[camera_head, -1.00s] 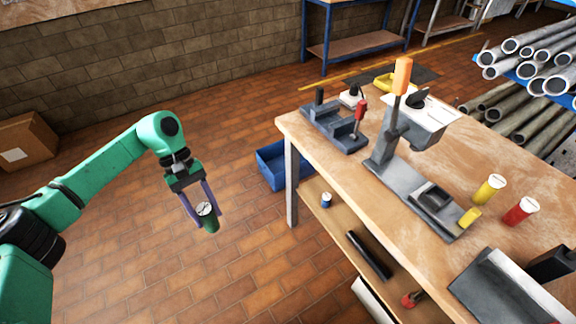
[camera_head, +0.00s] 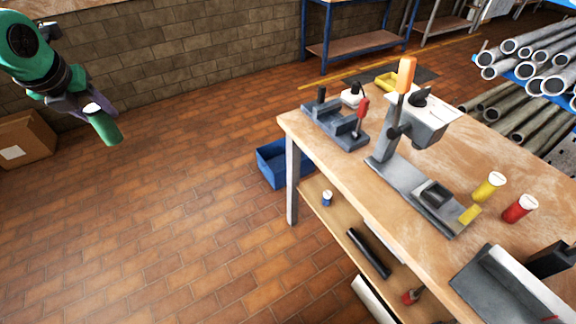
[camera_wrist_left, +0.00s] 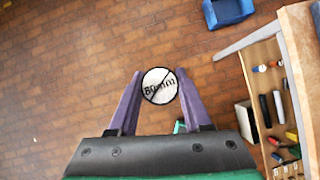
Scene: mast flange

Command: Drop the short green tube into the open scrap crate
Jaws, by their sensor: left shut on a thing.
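The short green tube (camera_head: 105,128) is in my left gripper (camera_head: 98,110), at the upper left of the head view, held in the air over the floor and tilted. In the left wrist view its white end face (camera_wrist_left: 159,86), marked 80mm, shows between the two purple fingers, and my left gripper (camera_wrist_left: 158,98) is shut on it. A blue open crate (camera_head: 272,165) stands on the floor at the left end of the workbench. It also shows in the left wrist view (camera_wrist_left: 228,12), at the top right. The gripper is well to the left of it. My right gripper is not in view.
The workbench (camera_head: 330,160) carries a grey press (camera_head: 425,125), a yellow tube (camera_head: 488,187) and a red tube (camera_head: 520,209). Its lower shelf (camera_head: 345,225) holds small items. A cardboard box (camera_head: 25,140) sits at the left wall. The brick floor between is clear.

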